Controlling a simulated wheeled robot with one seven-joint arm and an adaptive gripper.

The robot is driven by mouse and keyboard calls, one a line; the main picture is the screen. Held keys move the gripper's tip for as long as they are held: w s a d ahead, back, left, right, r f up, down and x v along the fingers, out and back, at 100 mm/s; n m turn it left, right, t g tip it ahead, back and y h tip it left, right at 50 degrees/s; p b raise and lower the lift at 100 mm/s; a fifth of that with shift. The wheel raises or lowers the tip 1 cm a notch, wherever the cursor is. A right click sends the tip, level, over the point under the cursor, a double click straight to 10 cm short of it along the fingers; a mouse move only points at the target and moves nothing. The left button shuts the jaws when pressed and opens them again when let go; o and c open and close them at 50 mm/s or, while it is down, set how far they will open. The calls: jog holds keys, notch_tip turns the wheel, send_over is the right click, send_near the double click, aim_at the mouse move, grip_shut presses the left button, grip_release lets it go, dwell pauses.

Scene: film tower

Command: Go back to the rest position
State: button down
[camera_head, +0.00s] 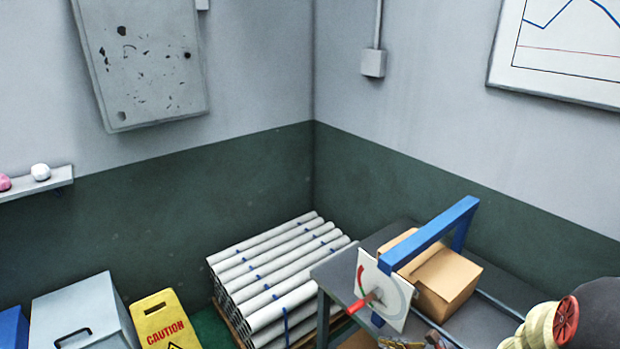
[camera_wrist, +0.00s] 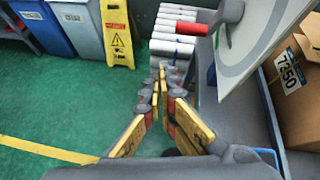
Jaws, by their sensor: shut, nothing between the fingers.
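My gripper (camera_wrist: 158,78) shows in the wrist view with its yellow and grey fingers shut and empty. It hangs over the gap beside the grey table, apart from the dial board. In the head view, what looks like part of it (camera_head: 402,343) shows at the bottom edge, below the dial. My arm enters that view at the lower right. The white dial board (camera_head: 385,291) with a red handle (camera_head: 363,302) is fixed to a blue frame (camera_head: 430,235). The board (camera_wrist: 250,45) and the red handle (camera_wrist: 192,28) also show above and right of my fingers.
A cardboard box (camera_head: 445,284) stands on the grey table (camera_head: 345,272) behind the dial. Stacked white pipes (camera_head: 275,270) lie left of the table. A yellow caution sign (camera_head: 163,322) and grey bin (camera_head: 82,315) stand further left. Green floor (camera_wrist: 60,110) is clear at left.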

jog(key=s+a+r+n+g+h, duration=0.1)
jog(key=s+a+r+n+g, duration=0.2)
jog(key=s+n, duration=0.5)
jog(key=s+r+n+g+h, duration=0.2)
jog(key=s+r+n+g, duration=0.15)
jog(key=s+n, duration=0.45)
jog(key=s+r+n+t+h, duration=0.1)
jog(key=s+r+n+h, duration=0.1)
jog(key=r+n, duration=0.3)
jog(key=s+r+n+t+h, duration=0.2)
jog(key=r+n, duration=0.3)
jog(key=r, duration=0.6)
jog(key=shift+r+h+b, duration=0.2)
jog(key=shift+h+b, duration=0.25)
jog(key=shift+h, duration=0.05)
